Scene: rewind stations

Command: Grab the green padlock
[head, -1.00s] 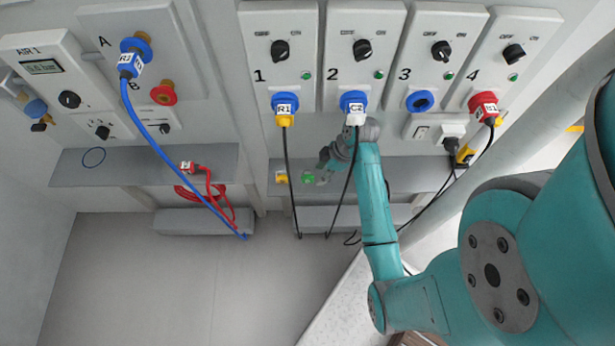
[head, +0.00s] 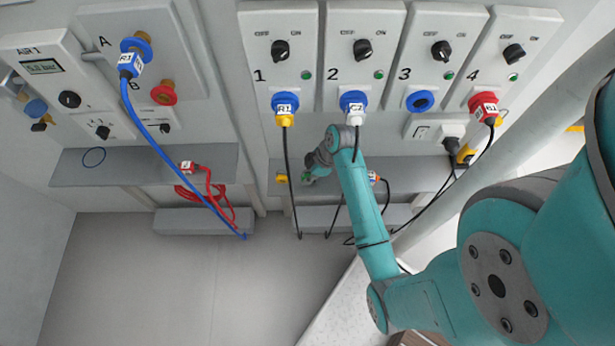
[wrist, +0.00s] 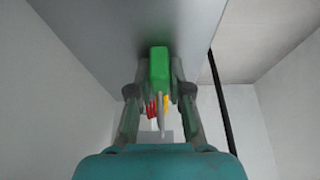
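The green padlock (wrist: 159,67) is between the two fingers of my gripper (wrist: 160,80) in the wrist view, with its pale shackle pointing down in the picture. The fingers stand on both sides of it with what looks like a narrow gap, so my gripper appears open around it. In the head view my gripper (head: 314,172) is at the grey shelf under panels 1 and 2. Only a small bit of the green padlock (head: 308,181) shows there; the rest is hidden by the gripper.
Another cable hangs from the white plug (head: 355,118) behind my arm. The grey shelf (head: 410,178) runs right. Red and yellow things (wrist: 153,108) show beyond the padlock.

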